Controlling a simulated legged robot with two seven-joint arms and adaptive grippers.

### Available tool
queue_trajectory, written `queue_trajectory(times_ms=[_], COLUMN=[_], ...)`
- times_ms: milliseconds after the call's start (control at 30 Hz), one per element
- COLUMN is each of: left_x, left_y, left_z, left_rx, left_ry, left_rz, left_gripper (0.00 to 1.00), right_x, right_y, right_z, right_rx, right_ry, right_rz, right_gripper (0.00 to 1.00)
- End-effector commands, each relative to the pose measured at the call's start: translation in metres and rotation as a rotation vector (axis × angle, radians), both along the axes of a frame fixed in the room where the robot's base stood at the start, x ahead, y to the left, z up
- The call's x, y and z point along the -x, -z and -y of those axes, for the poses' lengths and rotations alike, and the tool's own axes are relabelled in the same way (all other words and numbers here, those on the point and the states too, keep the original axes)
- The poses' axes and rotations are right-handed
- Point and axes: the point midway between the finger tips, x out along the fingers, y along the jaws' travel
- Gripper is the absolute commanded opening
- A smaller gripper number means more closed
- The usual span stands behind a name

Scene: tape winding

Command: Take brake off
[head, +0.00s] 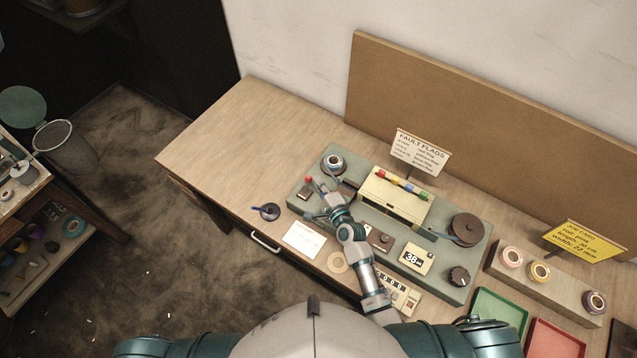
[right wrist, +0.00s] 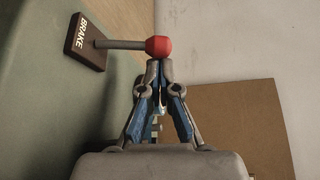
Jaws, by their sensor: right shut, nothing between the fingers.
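The brake is a lever with a red ball knob (right wrist: 158,46) on a grey rod, rising from a dark brown plate marked BRAKE (right wrist: 86,33). In the head view the red knob (head: 309,179) shows at the left end of the green winding machine (head: 458,288). My right gripper (right wrist: 155,64) is shut, with its fingertips right at the red knob and nothing between them. In the head view my right gripper (head: 318,189) reaches over the left part of the machine. I cannot tell whether the fingertips touch the knob. My left gripper is not in view.
A tape roll (head: 333,161) sits behind the brake and a dark reel (head: 466,229) at the machine's right. A cream box with coloured flags (head: 393,199) stands mid-machine. A fault flags sign (head: 421,152) stands behind. The table's left part (head: 235,130) is clear.

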Motion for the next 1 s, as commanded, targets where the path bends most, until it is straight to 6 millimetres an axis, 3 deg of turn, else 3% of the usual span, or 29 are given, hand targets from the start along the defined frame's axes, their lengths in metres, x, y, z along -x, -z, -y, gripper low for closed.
queue_trajectory(times_ms=[367, 800, 1000], left_x=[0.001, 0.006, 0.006], left_y=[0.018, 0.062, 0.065], left_z=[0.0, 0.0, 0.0], left_rx=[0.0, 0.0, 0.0], left_ry=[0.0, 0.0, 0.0], left_rz=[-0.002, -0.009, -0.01], left_gripper=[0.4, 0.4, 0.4], right_x=[0.006, 0.026, 0.03], right_y=[0.0, -0.001, -0.006], right_z=[-0.005, -0.019, -0.022], right_rx=[0.075, 0.303, 0.345], right_ry=[-0.001, -0.004, -0.002], right_rz=[0.103, 0.414, 0.475], right_gripper=[0.0, 0.0, 0.0])
